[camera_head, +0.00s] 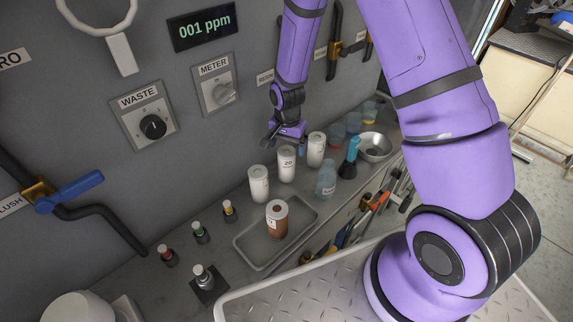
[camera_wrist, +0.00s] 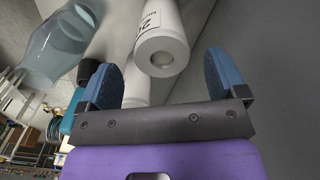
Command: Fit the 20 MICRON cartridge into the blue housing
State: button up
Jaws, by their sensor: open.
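Three white cartridges stand in a row on the bench. The middle one reads 20 (camera_head: 287,164); the others stand left (camera_head: 259,185) and right (camera_head: 316,150), their labels too small to read. My gripper (camera_head: 285,141) is open and empty at the back of the row. In the wrist view the cartridge marked 20 (camera_wrist: 161,46) shows its holed end between and beyond my blue fingers (camera_wrist: 162,78). A clear blue cup-shaped housing (camera_head: 326,182) stands right of the row; a clear blue vessel also shows in the wrist view (camera_wrist: 60,45).
Several clear cups stand at the far right beside a metal bowl (camera_head: 375,147) and a blue-topped bottle (camera_head: 349,160). Small vials (camera_head: 200,234) are at left. The wall is close behind.

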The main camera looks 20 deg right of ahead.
aim_at(287, 151)
jog(key=shift+a+f, duration=0.1)
jog(key=shift+f, duration=2.05)
jog(key=c, duration=1.1)
